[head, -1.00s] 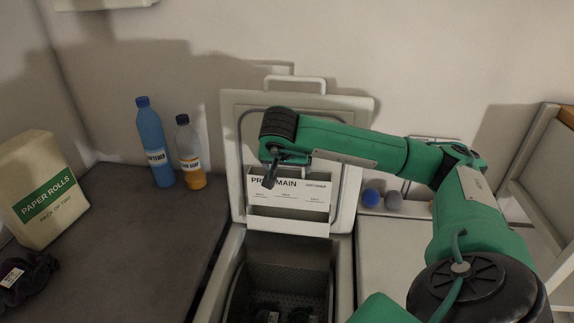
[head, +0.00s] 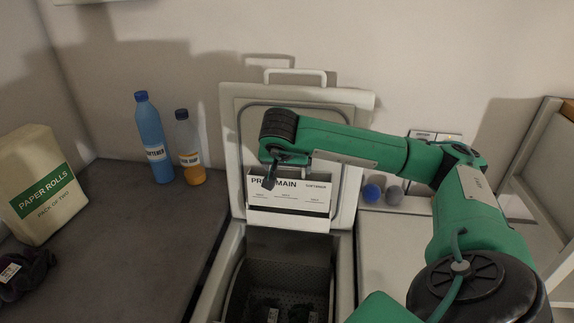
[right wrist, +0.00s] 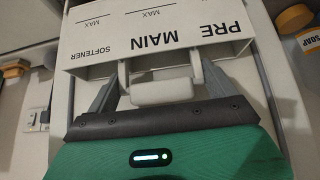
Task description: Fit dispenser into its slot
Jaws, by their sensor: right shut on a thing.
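The dispenser (head: 312,188) is a white box lettered PRE, MAIN and SOFTENER. It stands upright in front of the raised washer lid (head: 352,125), and its lettered face also shows in the right wrist view (right wrist: 215,47). My right gripper (head: 269,182) is shut on its pale handle (right wrist: 160,86), with a grey finger on each side. A white ledge (head: 290,220) on the lid's inner side lies right at the dispenser's lower edge. I cannot tell whether the dispenser's bottom sits inside it. My left gripper is not in view.
The open drum (head: 285,265) lies below with dark items inside. On the left counter stand a blue bottle (head: 150,135), a soap bottle (head: 188,150) and a paper rolls pack (head: 38,185). A blue ball (head: 371,192) and a grey ball (head: 394,195) lie right of the lid.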

